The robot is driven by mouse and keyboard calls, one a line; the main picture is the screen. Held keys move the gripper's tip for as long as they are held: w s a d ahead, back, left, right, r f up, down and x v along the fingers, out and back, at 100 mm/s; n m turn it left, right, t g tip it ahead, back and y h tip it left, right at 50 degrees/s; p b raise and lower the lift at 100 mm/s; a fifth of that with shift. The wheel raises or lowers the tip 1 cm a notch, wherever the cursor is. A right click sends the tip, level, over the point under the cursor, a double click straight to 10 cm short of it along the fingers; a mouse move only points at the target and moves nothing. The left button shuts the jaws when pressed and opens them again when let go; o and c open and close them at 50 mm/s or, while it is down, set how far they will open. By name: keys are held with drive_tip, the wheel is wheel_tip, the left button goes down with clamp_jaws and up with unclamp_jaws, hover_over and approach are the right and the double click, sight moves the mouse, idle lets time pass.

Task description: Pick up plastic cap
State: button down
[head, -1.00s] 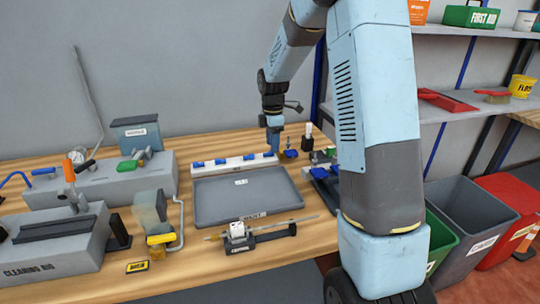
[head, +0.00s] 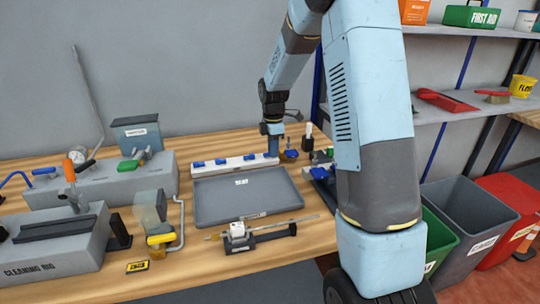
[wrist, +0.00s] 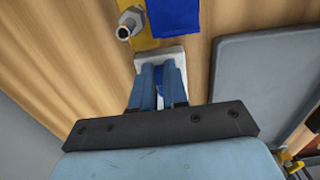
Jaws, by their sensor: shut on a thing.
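A long white rack (head: 232,167) lies at the back of the wooden bench, with several small blue plastic caps (head: 221,161) spaced along it. My gripper (head: 272,153) points down at the rack's right end. In the wrist view, my gripper (wrist: 159,84) has its two blue fingers shut on a blue cap (wrist: 160,87), mostly hidden between them. The white end of the rack (wrist: 172,52) shows just past the fingertips. I cannot tell whether the held cap still touches the rack.
A grey tray (head: 250,203) lies just in front of the rack. A blue block (wrist: 175,17) and a metal fitting (wrist: 130,22) on a yellow piece sit close to the fingers. The cleaning rig (head: 55,250) stands at the left; bins (head: 467,215) stand at the right.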

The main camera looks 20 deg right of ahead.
idle(0.4)
drive_tip(key=shift+r, duration=0.35)
wheel_tip(320, 180, up, 2)
drive_tip(key=shift+r, duration=0.15)
drive_tip(key=s+a+r, duration=0.5)
drive_tip(key=s+r, duration=0.5)
drive_tip(key=s, duration=0.3)
drive_tip(key=shift+a, duration=0.1)
drive_tip(key=c, duration=1.7)
unclamp_jaws()
drive_tip(key=shift+c, duration=0.2)
clamp_jaws()
